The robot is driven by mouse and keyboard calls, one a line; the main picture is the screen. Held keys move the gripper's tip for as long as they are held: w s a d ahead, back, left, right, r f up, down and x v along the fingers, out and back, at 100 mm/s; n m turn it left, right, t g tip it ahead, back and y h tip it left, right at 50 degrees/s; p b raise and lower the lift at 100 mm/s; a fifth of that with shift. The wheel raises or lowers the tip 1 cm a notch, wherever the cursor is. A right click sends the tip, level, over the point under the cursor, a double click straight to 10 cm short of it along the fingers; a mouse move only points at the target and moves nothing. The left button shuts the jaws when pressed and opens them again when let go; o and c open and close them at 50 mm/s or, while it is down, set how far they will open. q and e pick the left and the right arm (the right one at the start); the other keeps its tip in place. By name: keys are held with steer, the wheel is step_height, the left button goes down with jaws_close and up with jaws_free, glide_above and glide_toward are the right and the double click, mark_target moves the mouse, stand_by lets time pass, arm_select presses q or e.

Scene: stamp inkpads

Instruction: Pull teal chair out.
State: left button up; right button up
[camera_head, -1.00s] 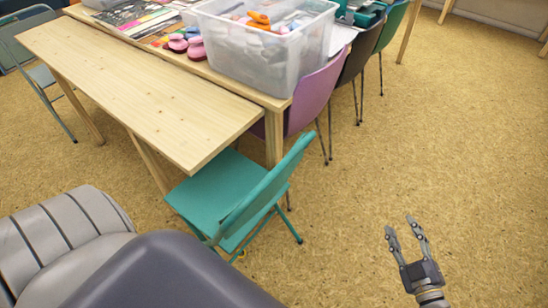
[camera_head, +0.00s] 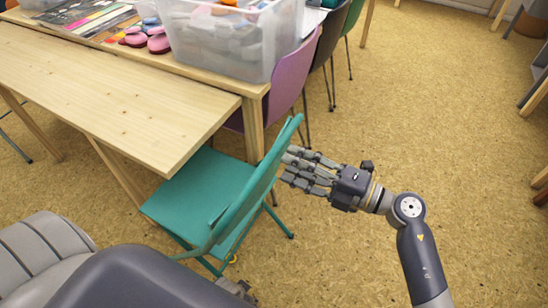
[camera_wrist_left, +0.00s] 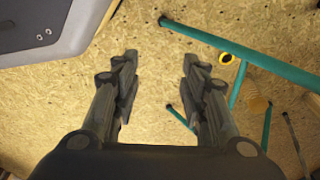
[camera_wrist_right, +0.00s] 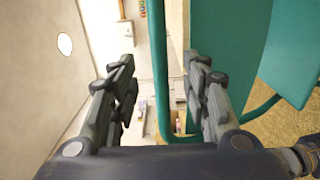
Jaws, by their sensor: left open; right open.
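The teal chair (camera_head: 203,190) stands with its seat partly under the wooden table's near end. Its backrest (camera_head: 260,185) faces right. My right gripper (camera_head: 287,168) is open at the upper right side of the backrest. In the right wrist view a teal frame tube (camera_wrist_right: 160,70) shows between the open fingers, with the teal backrest panel (camera_wrist_right: 226,45) to its right; whether they touch is unclear. My left gripper (camera_wrist_left: 158,66) is open and empty above the floor, with teal chair legs (camera_wrist_left: 250,62) to its right. In the head view it is mostly hidden low behind my body.
The wooden table (camera_head: 110,90) fills the upper left, with a clear plastic bin (camera_head: 225,40) on it. A purple chair (camera_head: 290,75) and darker chairs stand behind the teal one. The floor (camera_head: 420,130) to the right is open.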

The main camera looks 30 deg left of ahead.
mark_target(270, 156)
steer(key=a, duration=0.6)
steer(key=shift+w+a, duration=0.15)
steer(key=shift+a, duration=0.2)
jaws_close()
